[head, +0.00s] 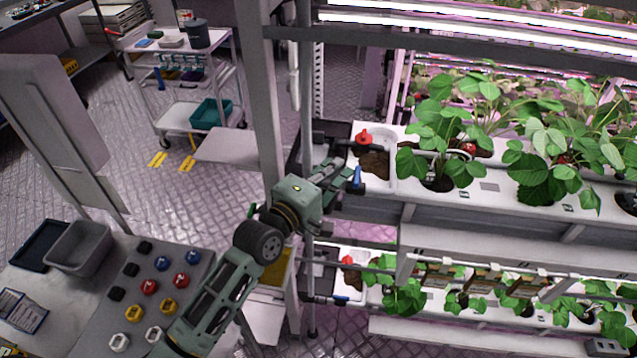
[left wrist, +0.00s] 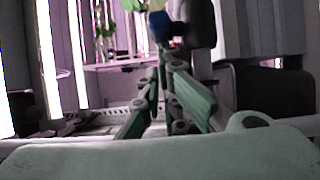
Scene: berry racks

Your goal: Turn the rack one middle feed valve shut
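Rack one's upper tier has a blue valve handle (head: 357,180) hanging at the left end of its white trough, below a red knob (head: 364,136). My left gripper (head: 343,174) reaches in from the lower left, with its fingertips right beside the blue handle. In the left wrist view the finger links (left wrist: 163,72) converge, and the blue handle (left wrist: 160,27) shows just past the tips; whether they touch it is unclear. A second blue valve handle (head: 340,299) sits on the lower tier near another red knob (head: 347,260). My right gripper is out of view.
A rack post (head: 268,120) and a thin pipe stand close to my left arm. Leafy strawberry plants (head: 440,130) fill the troughs to the right. A bench with coloured knobs (head: 150,286) and a grey bin (head: 80,250) is at lower left. A cart (head: 185,115) stands behind on open floor.

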